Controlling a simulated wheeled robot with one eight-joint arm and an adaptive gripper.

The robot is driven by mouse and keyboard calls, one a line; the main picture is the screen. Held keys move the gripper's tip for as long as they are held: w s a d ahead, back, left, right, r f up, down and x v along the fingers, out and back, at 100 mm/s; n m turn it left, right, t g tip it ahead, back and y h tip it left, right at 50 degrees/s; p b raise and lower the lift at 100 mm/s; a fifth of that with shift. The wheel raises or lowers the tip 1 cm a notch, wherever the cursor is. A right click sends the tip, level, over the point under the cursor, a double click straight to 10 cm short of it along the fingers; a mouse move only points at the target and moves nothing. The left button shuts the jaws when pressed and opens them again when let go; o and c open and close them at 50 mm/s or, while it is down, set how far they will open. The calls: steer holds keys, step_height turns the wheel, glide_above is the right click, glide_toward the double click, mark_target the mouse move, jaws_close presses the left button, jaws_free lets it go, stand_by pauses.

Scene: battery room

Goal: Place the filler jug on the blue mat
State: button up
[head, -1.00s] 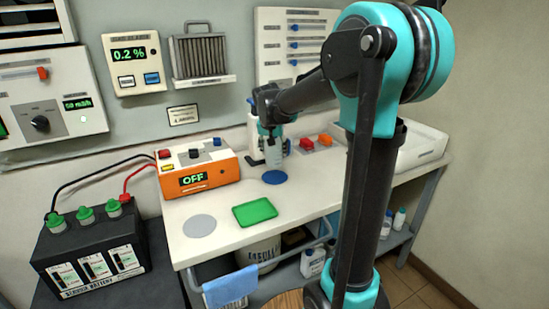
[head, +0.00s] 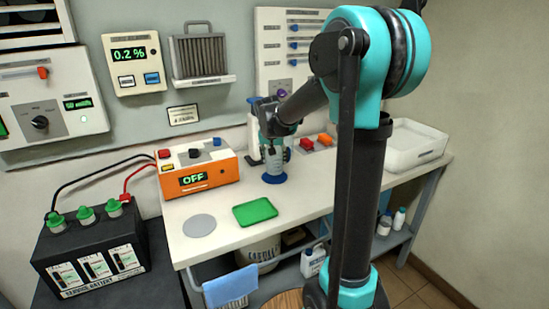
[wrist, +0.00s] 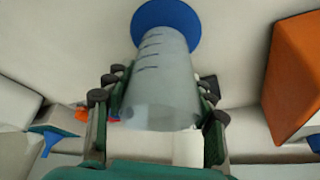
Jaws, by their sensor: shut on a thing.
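The filler jug (head: 273,163) is a clear, pale vessel with dark graduation lines, upright over the round blue mat (head: 275,180). My gripper (head: 274,148) is shut around the jug's upper part. In the wrist view the jug (wrist: 158,75) sits between the two fingers, its far end overlapping the blue mat (wrist: 166,12). The jug's base appears at the mat, but I cannot tell whether it touches. The jug hides part of the mat.
A white bottle (head: 253,138) stands just behind my gripper. The orange charger (head: 199,173) is to the left, with a green mat (head: 255,211) and grey disc (head: 199,226) in front.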

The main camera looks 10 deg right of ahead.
steer(key=shift+s+f, duration=0.3)
steer(key=shift+f, duration=0.1)
steer(key=o, duration=1.2)
steer(key=shift+a+r, duration=0.1)
steer(key=shift+w+r, duration=0.1)
steer(key=shift+r, duration=0.15)
steer(key=v, duration=1.2)
steer(key=shift+w+r, duration=0.2)
steer(key=shift+r, duration=0.05)
